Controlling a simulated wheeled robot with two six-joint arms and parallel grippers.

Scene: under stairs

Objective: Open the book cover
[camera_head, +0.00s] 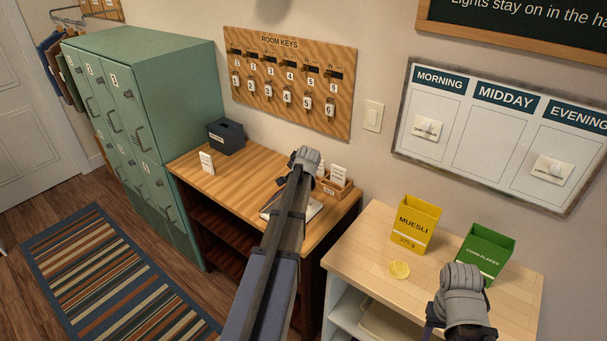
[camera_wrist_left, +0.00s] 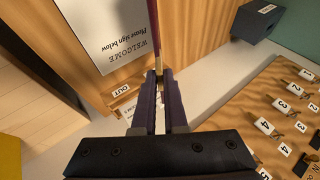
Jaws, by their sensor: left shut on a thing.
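The book lies on the wooden desk, mostly hidden by my left arm in the head view, with a bit of its white page (camera_head: 315,208) showing. In the left wrist view its page (camera_wrist_left: 112,35) reads "WELCOME Please sign below". The book cover (camera_wrist_left: 154,30) shows edge-on as a thin dark purple strip, apart from the page along its visible length. My left gripper (camera_wrist_left: 160,82) is shut on the cover's edge. My right gripper (camera_head: 462,292) is over the light wooden counter in the head view. Its fingers are not clear.
The desk (camera_head: 235,165) also holds a dark box (camera_head: 226,136), a white card (camera_head: 206,162) and a wooden tray (camera_head: 335,189) beside the book. A key board (camera_head: 290,80) hangs behind.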

